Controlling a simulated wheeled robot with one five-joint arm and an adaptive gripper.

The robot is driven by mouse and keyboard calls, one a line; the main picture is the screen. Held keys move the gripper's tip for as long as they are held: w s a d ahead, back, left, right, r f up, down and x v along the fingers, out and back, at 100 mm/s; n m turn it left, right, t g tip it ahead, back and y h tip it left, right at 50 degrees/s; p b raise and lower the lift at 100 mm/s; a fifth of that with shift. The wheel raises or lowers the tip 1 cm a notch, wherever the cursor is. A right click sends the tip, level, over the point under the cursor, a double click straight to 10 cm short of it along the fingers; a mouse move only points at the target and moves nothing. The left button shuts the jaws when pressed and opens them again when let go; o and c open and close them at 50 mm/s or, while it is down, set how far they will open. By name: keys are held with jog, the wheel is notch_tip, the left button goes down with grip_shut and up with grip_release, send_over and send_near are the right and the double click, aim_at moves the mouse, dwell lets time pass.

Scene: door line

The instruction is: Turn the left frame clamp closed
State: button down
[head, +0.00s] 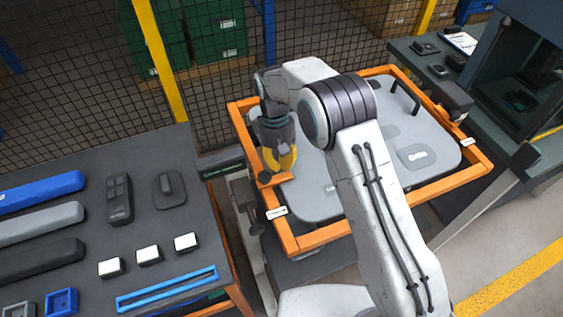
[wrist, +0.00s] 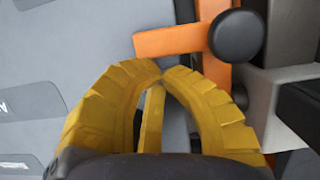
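The left frame clamp shows in the head view as a short orange lever (head: 275,179) at the left side of the orange frame (head: 293,243). In the wrist view the lever (wrist: 170,40) reaches left from a round black knob (wrist: 235,35), across the frame edge and over the grey panel (wrist: 80,60). My gripper (head: 283,172) is right above the lever in the head view. In the wrist view its yellow fingertips (wrist: 161,71) meet, with nothing seen held between them. They lie beside the lever; I cannot tell if they touch it.
A dark bench (head: 80,230) with white blocks, bars and trays stands at the left. Mesh fencing (head: 90,60) runs behind the frame. A dark machine cabinet (head: 525,70) stands at the right. My arm covers part of the panel (head: 315,200).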

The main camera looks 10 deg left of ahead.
jog(key=shift+s+d+f, duration=0.1)
jog(key=shift+s+d, duration=0.05)
jog(key=shift+s, duration=0.1)
jog(key=v, duration=1.2)
jog(key=s+d+r+m+t+y, duration=0.1)
jog(key=d+r+m, duration=0.1)
jog(key=d+r, duration=0.65)
jog(key=s+d+r+m+t, duration=0.1)
jog(key=s+d+r+t, duration=0.1)
jog(key=s+d+r, duration=0.45)
jog(key=s+d+f+m+t, duration=0.2)
jog(key=s+d, duration=0.3)
jog(key=s, duration=0.3)
jog(key=s+d+f+m+t, duration=0.1)
jog(key=s+d+f, duration=0.3)
jog(key=s, duration=0.5)
jog(key=shift+d+m+t, duration=0.4)
jog(key=shift+d+t, duration=0.1)
jog(key=shift+d, duration=0.4)
jog(key=shift+s, duration=0.1)
